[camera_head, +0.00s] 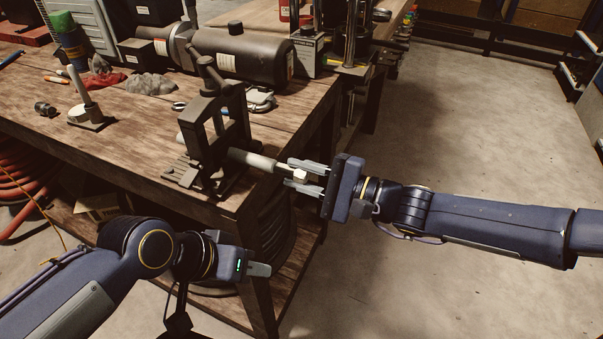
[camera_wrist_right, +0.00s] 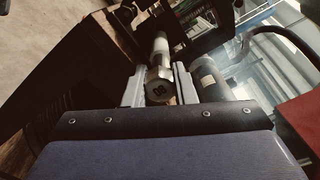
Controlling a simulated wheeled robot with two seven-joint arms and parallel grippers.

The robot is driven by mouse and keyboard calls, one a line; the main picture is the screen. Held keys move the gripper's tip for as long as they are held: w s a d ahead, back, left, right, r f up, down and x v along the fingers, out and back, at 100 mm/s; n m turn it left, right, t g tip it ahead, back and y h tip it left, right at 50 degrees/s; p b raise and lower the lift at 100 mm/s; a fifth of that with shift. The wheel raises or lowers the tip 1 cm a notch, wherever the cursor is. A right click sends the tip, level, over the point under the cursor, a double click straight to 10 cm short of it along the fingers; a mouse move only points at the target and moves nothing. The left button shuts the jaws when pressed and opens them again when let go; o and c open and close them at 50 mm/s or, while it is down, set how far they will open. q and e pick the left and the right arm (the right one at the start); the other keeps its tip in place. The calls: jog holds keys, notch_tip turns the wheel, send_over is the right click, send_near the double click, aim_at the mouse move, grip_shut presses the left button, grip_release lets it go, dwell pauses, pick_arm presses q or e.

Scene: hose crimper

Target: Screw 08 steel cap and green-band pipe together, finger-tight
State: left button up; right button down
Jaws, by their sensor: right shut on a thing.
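The steel cap (camera_head: 299,175) is between the fingertips of my right gripper (camera_head: 296,173) at the table's right corner. In the right wrist view the cap (camera_wrist_right: 159,88) shows its round end face marked 08, between the fingers of the right gripper (camera_wrist_right: 160,84), which is shut on it. A grey pipe (camera_head: 253,160) reaches out of the dark vise (camera_head: 215,140) toward the cap, roughly in line with it. The pipe (camera_wrist_right: 161,46) shows beyond the cap; I see no green band. The thread between them is hidden. My left gripper (camera_head: 260,269) is low in front of the table, edge-on.
The wooden workbench (camera_head: 135,140) carries a dark cylindrical tank (camera_head: 243,55), a small post on a base (camera_head: 88,110), a dark fitting (camera_head: 45,109) and grey cloths or gloves (camera_head: 150,84). An orange hose coil (camera_head: 25,185) lies at left. The floor (camera_head: 460,130) at right is clear.

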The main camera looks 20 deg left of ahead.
jog(key=m, duration=1.1)
jog(key=shift+m, duration=0.3)
jog(key=c, duration=1.1)
grip_release()
jog(key=s+d+n+t+h+p, duration=0.1)
jog(key=s+d+n+h, duration=0.3)
jog(key=d, duration=0.8)
jog(key=s+d+n+t+h+p, duration=0.2)
jog(key=s+d+n+h+p, duration=0.2)
jog(key=d, duration=0.9)
jog(key=s+d+n+t+h+p, duration=0.2)
jog(key=s+d+n+h, duration=0.4)
jog(key=d, duration=0.6)
jog(key=shift+s+d+r+n+p, duration=0.25)
jog(key=shift+s+d+n+p, duration=0.15)
jog(key=shift+s+n+p, duration=0.55)
